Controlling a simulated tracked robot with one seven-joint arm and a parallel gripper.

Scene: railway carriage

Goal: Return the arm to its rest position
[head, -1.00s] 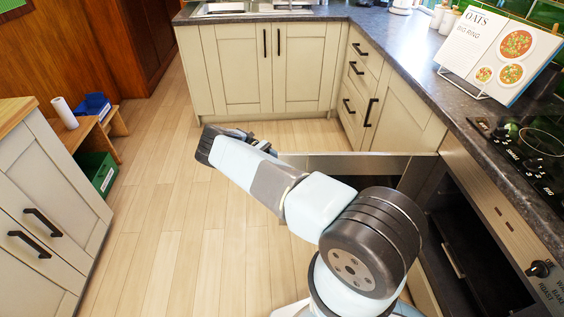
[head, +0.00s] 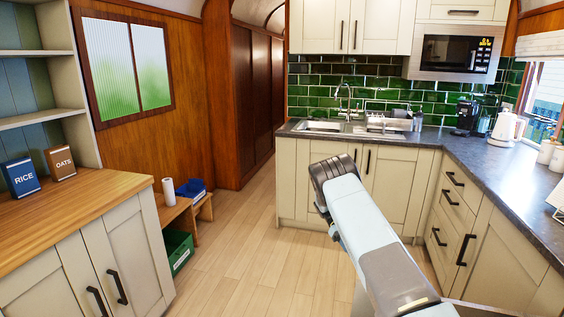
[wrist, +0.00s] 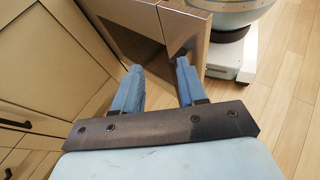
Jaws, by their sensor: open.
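My arm (head: 375,240) reaches up from the lower right of the head view, stretched out over the floor in front of the sink cabinets. Its gripper end is mostly hidden behind the wrist there. In the wrist view my gripper (wrist: 155,68) points down with its two blue fingers apart and nothing between them. My own base shows at the upper right of that view.
Cream cabinets under a dark worktop (head: 500,180) run along the back and right. A wooden-topped cabinet (head: 75,220) stands at the left. A low bench (head: 180,208) and a green crate (head: 178,250) stand beyond it. The floor (head: 235,265) between is clear.

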